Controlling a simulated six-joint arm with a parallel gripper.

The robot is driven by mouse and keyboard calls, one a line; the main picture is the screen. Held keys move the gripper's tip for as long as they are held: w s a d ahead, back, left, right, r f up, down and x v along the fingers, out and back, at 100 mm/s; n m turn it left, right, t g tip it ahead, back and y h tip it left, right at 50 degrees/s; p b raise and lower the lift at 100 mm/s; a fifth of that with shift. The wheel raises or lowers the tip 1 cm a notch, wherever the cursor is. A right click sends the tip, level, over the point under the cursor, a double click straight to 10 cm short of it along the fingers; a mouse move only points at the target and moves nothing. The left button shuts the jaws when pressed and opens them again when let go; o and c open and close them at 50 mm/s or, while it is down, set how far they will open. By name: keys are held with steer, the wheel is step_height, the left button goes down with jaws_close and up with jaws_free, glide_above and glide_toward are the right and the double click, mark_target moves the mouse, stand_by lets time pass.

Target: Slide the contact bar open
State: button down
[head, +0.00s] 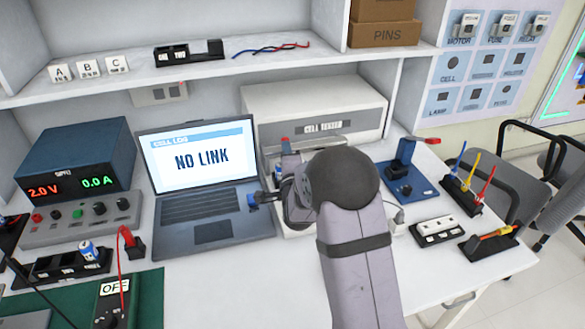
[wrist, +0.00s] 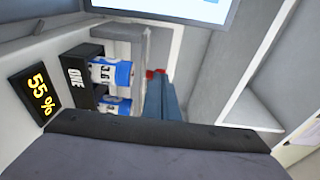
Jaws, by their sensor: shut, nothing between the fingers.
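A cell tester with two blue-and-white cells (wrist: 108,73) shows in the wrist view, beside a black block marked ONE (wrist: 78,82) and a 55 % display (wrist: 38,96). A red piece (wrist: 154,73), apparently the contact bar's grip, shows just beyond my gripper (wrist: 163,92). Its blue fingers are shut and empty, close to the red piece; I cannot tell whether they touch it.
An open laptop (head: 201,158) reading NO LINK stands close on the left. A pale box (head: 320,106) is behind.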

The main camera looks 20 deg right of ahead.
steer(key=shift+w+r, duration=0.15)
steer(key=shift+r, duration=0.05)
stand_by(0.3)
steer(key=shift+s, duration=0.25)
steer(key=s+a+b, duration=0.2)
steer(key=s, duration=1.1)
steer(key=shift+s, duration=0.3)
steer(key=shift+a+r+p, duration=0.15)
steer(key=shift+p, duration=0.2)
